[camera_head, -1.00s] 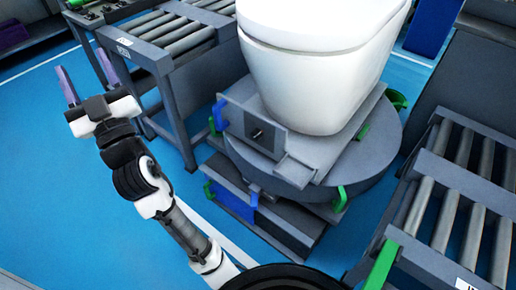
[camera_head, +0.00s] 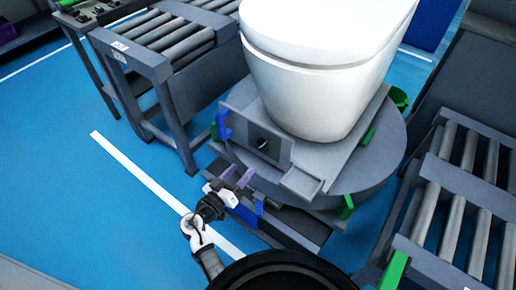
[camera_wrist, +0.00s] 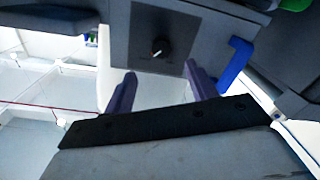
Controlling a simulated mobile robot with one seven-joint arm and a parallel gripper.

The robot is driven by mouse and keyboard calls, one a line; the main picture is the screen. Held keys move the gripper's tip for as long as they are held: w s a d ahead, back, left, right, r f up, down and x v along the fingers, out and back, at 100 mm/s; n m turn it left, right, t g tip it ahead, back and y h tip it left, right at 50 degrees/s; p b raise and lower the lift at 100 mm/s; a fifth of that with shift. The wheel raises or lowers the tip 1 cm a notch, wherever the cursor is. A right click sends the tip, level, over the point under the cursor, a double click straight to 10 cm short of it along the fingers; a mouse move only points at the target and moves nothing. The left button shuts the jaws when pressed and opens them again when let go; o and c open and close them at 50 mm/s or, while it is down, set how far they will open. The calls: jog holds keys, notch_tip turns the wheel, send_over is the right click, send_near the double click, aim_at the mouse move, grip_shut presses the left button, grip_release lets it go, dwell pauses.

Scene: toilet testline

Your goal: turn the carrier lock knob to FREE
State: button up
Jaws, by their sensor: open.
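The lock knob (camera_head: 262,144) is a small dark knob on the grey front panel (camera_head: 243,137) of the carrier under the white toilet. In the wrist view the knob (camera_wrist: 160,47) shows a pale mark, with faint lettering around it too small to read. My gripper (camera_head: 238,176) is open and empty, in front of and below the panel, apart from the knob. In the wrist view the purple fingers of my gripper (camera_wrist: 160,74) stand wide apart, with the knob lying beyond them, roughly between them sideways.
The white toilet (camera_head: 318,75) sits on the carrier's round grey turntable (camera_head: 375,165). A blue handle (camera_head: 222,124) is beside the panel's left edge, and it shows right of the panel in the wrist view (camera_wrist: 236,62). Roller conveyors stand left (camera_head: 170,45) and right (camera_head: 450,220).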

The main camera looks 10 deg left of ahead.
aim_at(259, 149)
jog(key=p+x, duration=0.2)
jog(key=x, duration=0.9)
jog(key=shift+a, duration=0.15)
jog(key=c, duration=1)
